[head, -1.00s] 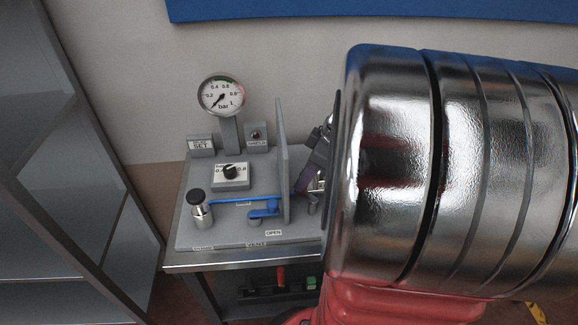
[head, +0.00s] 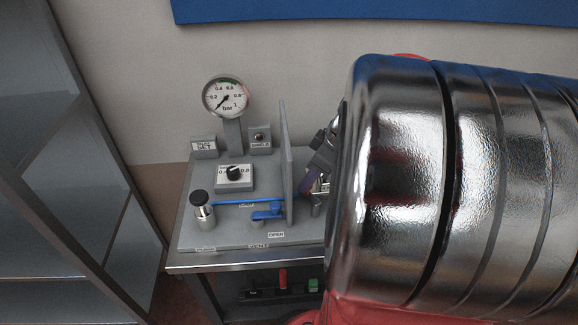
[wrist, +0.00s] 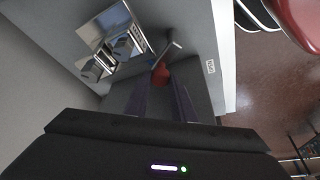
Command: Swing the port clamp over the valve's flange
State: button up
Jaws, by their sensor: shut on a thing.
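My gripper (wrist: 162,92) is shut, in the wrist view, on a red grip that I take for the port clamp's handle (wrist: 160,73). A pale metal bar (wrist: 174,47) reaches up from beside this red piece. In the head view a purple finger of my gripper (head: 307,183) shows just right of an upright grey panel (head: 288,165). A small metal part (head: 317,205) shows below the finger; I cannot tell if it belongs to the clamp or the valve. The valve's flange cannot be made out in either view.
The bench plate (head: 225,240) carries a pressure gauge (head: 226,97) with its needle low, a dark dial (head: 234,173), a black-topped knob (head: 200,199) and blue levers (head: 266,211). A grey shelf (head: 80,170) stands at left. My shiny arm hides the bench's right end.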

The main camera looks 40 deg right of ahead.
jog(key=shift+s+d+m+h, duration=0.1)
jog(key=shift+d+m+h, duration=0.25)
jog(key=shift+m, duration=0.8)
jog(key=shift+s+d+m+h, duration=0.15)
jog(key=shift+m+h, duration=0.45)
jog(key=shift+m, duration=0.6)
jog(key=shift+s+d+m+h, duration=0.1)
jog(key=shift+d+m+h, duration=0.3)
jog(key=shift+m, duration=0.75)
jog(key=shift+a, duration=0.1)
jog(key=o, duration=1)
jog(key=shift+r, duration=0.1)
jog(key=shift+v, duration=3.85)
jog(key=shift+s+a, duration=0.1)
jog(key=shift+s, duration=0.1)
